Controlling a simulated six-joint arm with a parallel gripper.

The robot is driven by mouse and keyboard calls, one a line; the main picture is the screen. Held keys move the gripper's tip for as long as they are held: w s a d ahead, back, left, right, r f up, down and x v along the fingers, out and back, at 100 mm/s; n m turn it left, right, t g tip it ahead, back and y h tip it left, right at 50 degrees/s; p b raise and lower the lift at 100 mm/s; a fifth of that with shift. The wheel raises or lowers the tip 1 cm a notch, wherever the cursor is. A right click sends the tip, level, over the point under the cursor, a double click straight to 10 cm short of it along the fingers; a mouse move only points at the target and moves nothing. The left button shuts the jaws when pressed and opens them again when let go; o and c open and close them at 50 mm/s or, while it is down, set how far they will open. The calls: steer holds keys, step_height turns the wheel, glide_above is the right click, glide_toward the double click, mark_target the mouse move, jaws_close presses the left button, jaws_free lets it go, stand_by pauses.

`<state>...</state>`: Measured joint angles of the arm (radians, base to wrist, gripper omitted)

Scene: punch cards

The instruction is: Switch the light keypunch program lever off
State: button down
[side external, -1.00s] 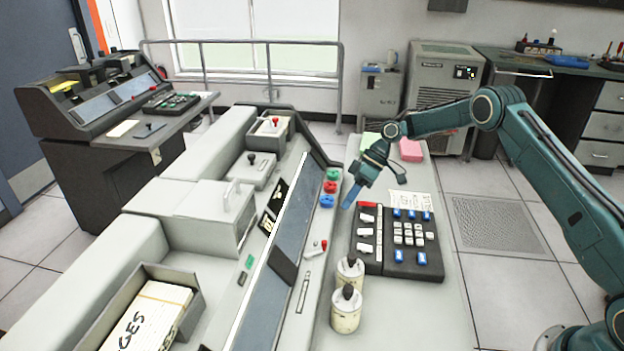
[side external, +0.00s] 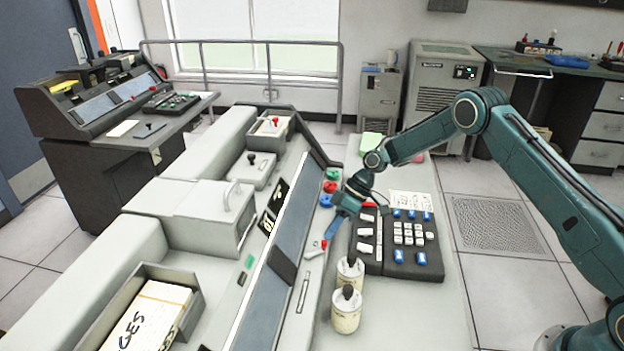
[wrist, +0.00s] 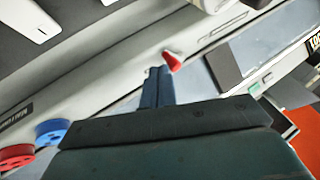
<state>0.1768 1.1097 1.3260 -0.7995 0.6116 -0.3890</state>
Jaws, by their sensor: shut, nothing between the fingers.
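The light keypunch (side external: 228,135) is the pale grey machine in the middle of the side view. Its program lever (side external: 324,244) has a small red tip and sits on the deck to the right of the long blue-grey panel. The red tip also shows in the wrist view (wrist: 173,61), just beyond the fingertips. My gripper (side external: 329,236) is shut and empty, pointing down beside the red tip. In the wrist view its fingers (wrist: 158,73) are together, just left of the tip. I cannot tell whether they touch it.
Red, green and blue knobs (side external: 331,187) stand behind the gripper. A black keyboard (side external: 382,253) lies to its right. Two cream cylinders with black tops (side external: 346,312) stand in front. A darker keypunch (side external: 95,150) stands apart at the back left.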

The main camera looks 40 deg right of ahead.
mark_target(324, 251)
steer(key=shift+s+m+t, duration=0.4)
steer(key=shift+s+m, duration=0.2)
steer(key=shift+m, duration=0.3)
stand_by(0.8)
steer(key=shift+s+a+m+t+h, duration=0.15)
steer(key=shift+s+m+t, duration=0.3)
steer(key=shift+m, duration=0.15)
steer(key=shift+s+a+m+t+h, duration=0.15)
steer(key=shift+s+m+t, duration=0.25)
steer(key=shift+m, duration=0.2)
steer(key=s, duration=0.1)
steer(key=s+a, duration=0.1)
steer(key=shift+s+a, duration=0.25)
steer(key=shift+s, duration=0.05)
steer(key=shift+w, duration=0.2)
steer(key=shift+w, duration=0.6)
